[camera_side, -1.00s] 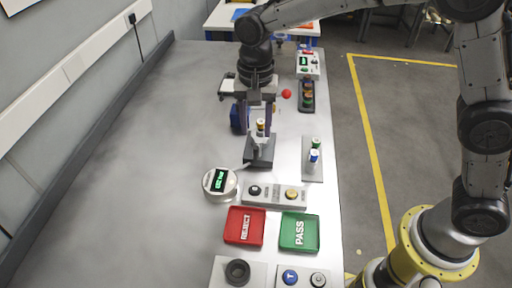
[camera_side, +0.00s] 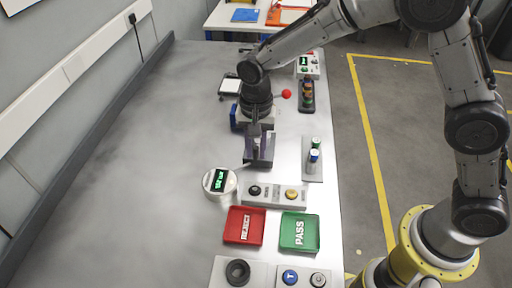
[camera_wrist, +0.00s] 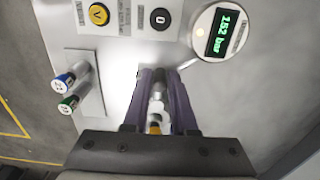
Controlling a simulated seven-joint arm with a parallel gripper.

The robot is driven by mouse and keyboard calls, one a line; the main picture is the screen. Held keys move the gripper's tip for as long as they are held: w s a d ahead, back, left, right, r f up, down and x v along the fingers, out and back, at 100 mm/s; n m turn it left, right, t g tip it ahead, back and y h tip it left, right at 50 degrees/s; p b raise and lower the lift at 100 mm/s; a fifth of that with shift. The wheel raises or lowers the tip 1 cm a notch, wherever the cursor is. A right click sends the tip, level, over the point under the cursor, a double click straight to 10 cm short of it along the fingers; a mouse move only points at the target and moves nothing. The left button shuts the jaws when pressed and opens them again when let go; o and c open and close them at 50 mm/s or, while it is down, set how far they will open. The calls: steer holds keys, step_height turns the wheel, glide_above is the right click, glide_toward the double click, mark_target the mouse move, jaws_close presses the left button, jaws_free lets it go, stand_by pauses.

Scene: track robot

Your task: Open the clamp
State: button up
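My gripper (camera_side: 257,138) points down over a dark fixture (camera_side: 262,163) near the middle of the bench. In the wrist view its two purple fingers (camera_wrist: 163,95) stand on either side of a small metal cylinder (camera_wrist: 157,87) with a yellow band. I cannot tell whether they touch it. In the side view, the gripper hides the cylinder. A blue block (camera_side: 235,115) stands just behind and left of the gripper, partly hidden. A red ball knob (camera_side: 286,94) shows to the right, apart from the gripper. I cannot tell for certain which part is the clamp.
A round gauge (camera_side: 220,182) reads 152 bar in the wrist view (camera_wrist: 219,33). A button panel (camera_side: 273,194), a red REJECT tray (camera_side: 235,239) and a green PASS tray (camera_side: 308,245) lie in front. Blue and green capped vials (camera_side: 314,155) stand right. The bench's left side is clear.

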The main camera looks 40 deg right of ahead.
jaws_close()
stand_by(1.1)
